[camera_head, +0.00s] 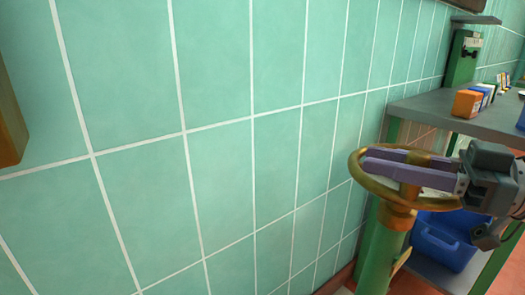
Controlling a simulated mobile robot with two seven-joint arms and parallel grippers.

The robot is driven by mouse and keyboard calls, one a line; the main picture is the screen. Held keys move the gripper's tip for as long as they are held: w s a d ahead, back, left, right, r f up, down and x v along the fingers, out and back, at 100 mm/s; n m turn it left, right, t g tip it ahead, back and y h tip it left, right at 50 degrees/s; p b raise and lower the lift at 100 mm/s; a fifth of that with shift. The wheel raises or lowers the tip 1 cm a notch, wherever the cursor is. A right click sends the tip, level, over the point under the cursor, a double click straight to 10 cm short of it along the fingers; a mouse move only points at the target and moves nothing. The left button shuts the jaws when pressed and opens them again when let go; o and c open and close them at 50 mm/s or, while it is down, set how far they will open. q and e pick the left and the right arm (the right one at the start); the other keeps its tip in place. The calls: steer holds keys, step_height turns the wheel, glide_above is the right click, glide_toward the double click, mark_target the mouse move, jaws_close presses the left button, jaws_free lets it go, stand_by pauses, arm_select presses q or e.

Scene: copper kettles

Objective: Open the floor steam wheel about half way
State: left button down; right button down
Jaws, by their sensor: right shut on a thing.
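The floor steam wheel (364,187) is a brass-coloured ring lying nearly flat on top of a green post (378,255) with an orange-brown collar. It stands at the right of the head view, close to the tiled wall. My right gripper (371,160) comes in from the right with its two purple fingers lying across the wheel, over its middle. It is shut on the wheel; the exact part between the fingers is hard to make out. The fingers and gripper body hide part of the rim and hub. My left gripper is out of view.
A green tiled wall (220,130) fills the left and middle. A grey shelf (430,112) with small boxes, including an orange one (467,103), stands behind the wheel at the right. A blue bin (440,243) sits below. A brown-orange object (10,125) shows at the left edge.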

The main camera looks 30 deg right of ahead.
mark_target(421, 203)
steer(key=s+n+g+y, duration=0.1)
steer(key=s+d+n+g+y+b, duration=0.1)
steer(key=n+g+y, duration=0.1)
steer(key=shift+s+g+y, duration=0.1)
steer(key=shift+g+y, duration=0.2)
steer(key=shift+s+d+f, duration=0.1)
steer(key=shift+s, duration=0.15)
steer(key=shift+s+d+r+p, duration=0.25)
steer(key=shift+s+d+p, duration=0.15)
steer(key=shift+s+d, duration=0.15)
steer(key=c, duration=0.9)
jaws_free()
steer(key=shift+s, duration=0.1)
steer(key=o, duration=0.3)
steer(key=shift+s+f, duration=0.15)
steer(key=shift+s, duration=0.15)
steer(key=shift+w+d, duration=0.1)
